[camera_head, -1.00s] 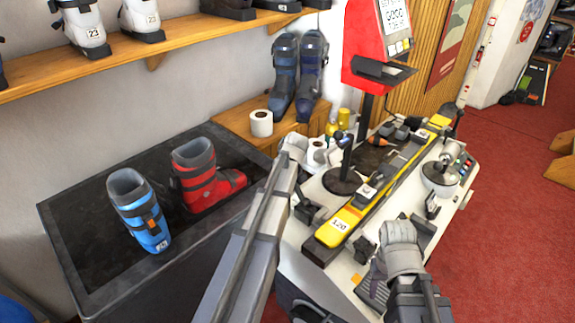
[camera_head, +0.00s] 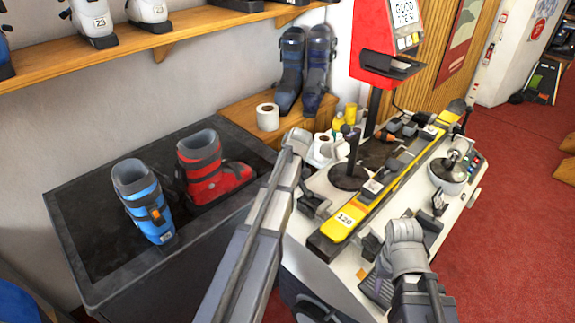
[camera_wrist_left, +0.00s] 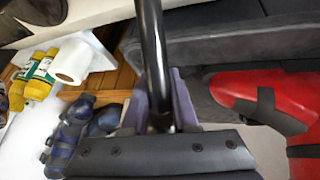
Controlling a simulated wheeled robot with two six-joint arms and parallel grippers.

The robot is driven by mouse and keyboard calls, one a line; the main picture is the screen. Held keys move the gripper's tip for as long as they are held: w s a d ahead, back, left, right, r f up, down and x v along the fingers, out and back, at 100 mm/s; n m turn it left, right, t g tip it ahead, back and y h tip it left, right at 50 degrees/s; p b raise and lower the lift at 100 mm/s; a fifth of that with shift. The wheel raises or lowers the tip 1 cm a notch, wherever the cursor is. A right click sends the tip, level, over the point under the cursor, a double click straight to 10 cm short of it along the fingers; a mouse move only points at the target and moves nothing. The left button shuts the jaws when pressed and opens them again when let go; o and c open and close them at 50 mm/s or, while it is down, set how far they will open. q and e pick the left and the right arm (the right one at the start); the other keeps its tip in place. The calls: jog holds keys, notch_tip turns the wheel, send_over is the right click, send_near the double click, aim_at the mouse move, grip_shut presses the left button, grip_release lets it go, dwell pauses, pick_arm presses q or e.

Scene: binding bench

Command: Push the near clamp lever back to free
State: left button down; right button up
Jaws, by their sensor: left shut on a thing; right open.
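A yellow and black ski (camera_head: 345,222) marked 120 lies along the white bench, with grey clamp-like blocks (camera_head: 372,187) on it. I cannot tell for certain which part is the near clamp lever. My left arm comes in from the left, and its wrist (camera_head: 298,142) is over the bench's left side; its fingers are hidden in the head view. In the left wrist view my left gripper (camera_wrist_left: 165,118) is shut on a black rod (camera_wrist_left: 152,45). My right gripper (camera_head: 406,235) is open at the bench's near right side, its fingertips hard to make out.
A red display stand (camera_head: 385,45) rises behind the ski on a dark post. A red boot (camera_head: 212,175) and a blue boot (camera_head: 145,200) stand on the dark counter. Red floor is open at right.

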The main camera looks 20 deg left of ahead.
pick_arm(q)
jog(key=shift+d, duration=0.1)
dwell(0.6)
jog(key=shift+c, duration=1.8)
grip_release()
jog(key=p+v, duration=0.6)
jog(key=v, duration=0.1)
jog(key=shift+r+p, duration=0.35)
jog(key=shift+s+d, duration=0.1)
jog(key=shift+d, duration=0.05)
